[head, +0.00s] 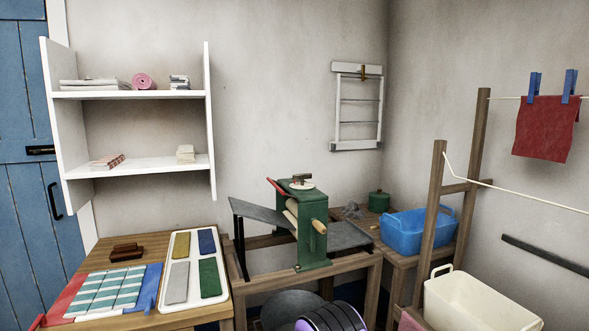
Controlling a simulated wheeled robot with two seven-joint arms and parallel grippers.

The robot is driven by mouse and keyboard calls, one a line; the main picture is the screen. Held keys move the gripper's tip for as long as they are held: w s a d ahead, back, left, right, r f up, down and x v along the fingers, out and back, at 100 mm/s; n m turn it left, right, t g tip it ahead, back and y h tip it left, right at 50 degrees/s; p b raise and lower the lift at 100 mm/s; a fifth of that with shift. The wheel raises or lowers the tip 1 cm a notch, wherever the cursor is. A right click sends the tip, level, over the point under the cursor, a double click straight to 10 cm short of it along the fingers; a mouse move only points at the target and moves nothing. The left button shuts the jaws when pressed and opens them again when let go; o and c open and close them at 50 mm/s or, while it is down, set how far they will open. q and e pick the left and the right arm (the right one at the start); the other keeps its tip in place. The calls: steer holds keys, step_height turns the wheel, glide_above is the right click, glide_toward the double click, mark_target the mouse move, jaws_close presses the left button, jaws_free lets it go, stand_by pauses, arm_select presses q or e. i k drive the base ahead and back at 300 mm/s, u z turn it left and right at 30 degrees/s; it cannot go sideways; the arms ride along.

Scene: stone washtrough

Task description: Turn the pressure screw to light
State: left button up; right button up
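A green mangle (313,240) with pale rollers (291,212) stands on a wooden stand in the middle of the head view. On its top is a round pale disc with a small knob (302,182), which looks like the pressure screw. A red lever (276,187) sticks out at the upper left of the mangle. A wooden handle (319,226) sits on its front right side. Any marks for the screw's setting are too small to read. Neither of my grippers is in view, and nothing touches the screw.
Grey boards slope left and right of the mangle. A table with a striped cloth (110,289) and a white tray (172,301) stands left. A blue tub (404,232) and green pot (378,201) stand right. A wooden drying frame (430,230) rises at right. Space above the mangle is clear.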

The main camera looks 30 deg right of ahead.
mark_target(303, 177)
steer(key=z, duration=0.5)
steer(key=i, duration=0.6)
steer(key=z, duration=0.75)
